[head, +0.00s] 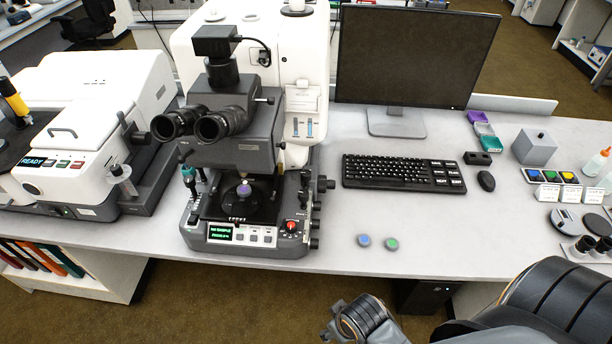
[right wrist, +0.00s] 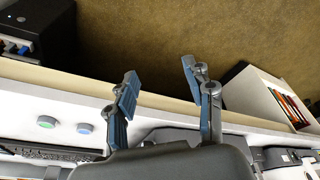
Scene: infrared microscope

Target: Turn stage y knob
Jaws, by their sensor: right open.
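The infrared microscope (head: 235,150) stands on the bench in the head view, with a dark stage (head: 243,203) and a lit front panel. Several dark knobs (head: 315,224) stick out from the right side of its base. I cannot tell which one is the stage y knob. My right gripper (head: 334,320) is low in the head view, in front of the bench edge and apart from the knobs. In the right wrist view, its two blue-grey fingers (right wrist: 158,88) are spread, with nothing between them. My left gripper is not in view.
Two small discs, blue (head: 364,241) and green (head: 391,244), lie on the bench right of the microscope. A keyboard (head: 402,173), monitor (head: 412,55) and mouse (head: 486,181) are farther back. A white instrument (head: 90,120) stands at left. The bench front between microscope and discs is clear.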

